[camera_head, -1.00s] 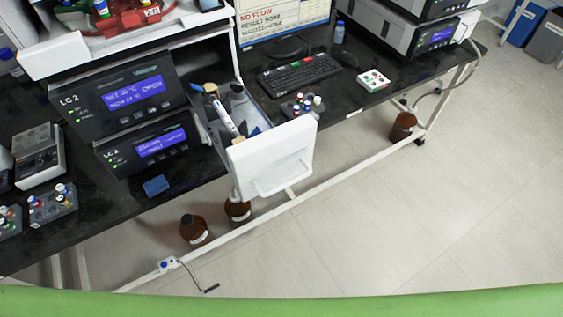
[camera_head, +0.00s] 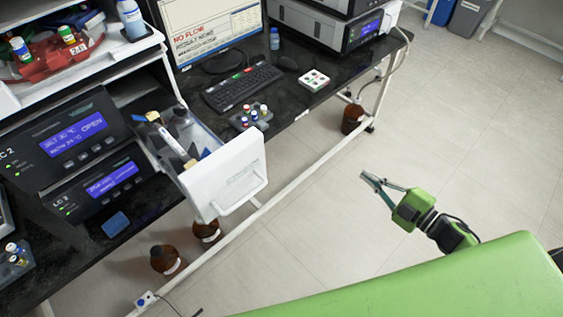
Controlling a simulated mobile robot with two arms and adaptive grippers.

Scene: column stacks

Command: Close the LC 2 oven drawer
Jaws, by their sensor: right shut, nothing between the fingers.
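The LC 2 oven drawer (camera_head: 222,176) stands pulled out from the stack on the left, its white front and handle facing the floor side. Inside it lie a column-like white tube (camera_head: 172,141) and other small items. The LC 2 unit (camera_head: 70,140) shows "OPEN" on its blue screen. My right gripper (camera_head: 370,181) is shut and empty, over the floor to the right of the drawer and apart from it. My left gripper is not in view.
A keyboard (camera_head: 242,87), a vial rack (camera_head: 250,118) and a monitor (camera_head: 212,30) stand on the black bench behind the drawer. Brown bottles (camera_head: 166,260) stand below the bench. A white frame bar runs low along the bench. The floor at right is clear.

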